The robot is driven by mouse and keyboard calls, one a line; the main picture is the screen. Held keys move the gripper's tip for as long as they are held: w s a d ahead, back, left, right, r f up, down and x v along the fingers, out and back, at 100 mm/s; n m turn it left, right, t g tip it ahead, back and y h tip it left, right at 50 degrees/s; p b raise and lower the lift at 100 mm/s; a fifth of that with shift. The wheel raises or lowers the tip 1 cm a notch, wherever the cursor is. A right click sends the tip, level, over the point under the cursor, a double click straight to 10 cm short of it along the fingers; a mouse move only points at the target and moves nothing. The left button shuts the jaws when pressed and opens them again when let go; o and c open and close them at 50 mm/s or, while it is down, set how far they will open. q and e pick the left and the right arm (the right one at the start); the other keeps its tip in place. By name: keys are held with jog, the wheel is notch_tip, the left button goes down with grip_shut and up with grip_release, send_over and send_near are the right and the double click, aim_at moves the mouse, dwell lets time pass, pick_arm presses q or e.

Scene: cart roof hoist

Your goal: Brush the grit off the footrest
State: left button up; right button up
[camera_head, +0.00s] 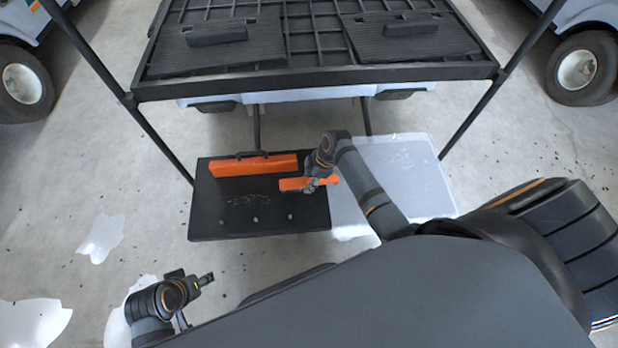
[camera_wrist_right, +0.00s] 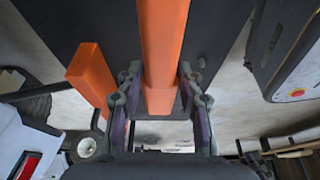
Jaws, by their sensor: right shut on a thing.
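The footrest (camera_head: 220,217) is a flat black plate below the back of the cart. Faint pale grit (camera_head: 248,200) lies near its middle, and a few pale dots sit along its front part. My right gripper (camera_head: 318,182) is above the plate's right side, shut on an orange brush handle (camera_head: 294,184) that points left. In the right wrist view the orange handle (camera_wrist_right: 163,45) runs between both fingers (camera_wrist_right: 158,100). The brush's bristles are not clearly visible, and I cannot tell whether it touches the plate. My left gripper (camera_head: 206,280) is at the lower left, away from the footrest; its finger gap is unclear.
A longer orange bar (camera_head: 232,167) lies along the footrest's rear edge; it also shows in the right wrist view (camera_wrist_right: 90,75). Black posts (camera_head: 165,150) flank the footrest. The cart's ribbed rack (camera_head: 310,72) overhangs behind. Pale wet-looking patches (camera_head: 102,238) and dark specks mark the floor.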

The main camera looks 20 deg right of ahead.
pick_arm(q)
jog(key=shift+w+d+f+t+b, duration=0.2)
jog(key=shift+f+t+b, duration=0.2)
jog(key=shift+f, duration=0.2)
jog(key=shift+w+d+f+t+b, duration=0.1)
jog(key=shift+d+f+t+b, duration=0.15)
jog(key=shift+f+b, duration=0.25)
pick_arm(e)
jog(key=shift+f, duration=1.85)
pick_arm(q)
jog(key=shift+f+b, duration=0.85)
jog(key=shift+f, duration=0.1)
pick_arm(e)
jog(key=shift+f, duration=1.4)
jog(key=shift+a, duration=0.1)
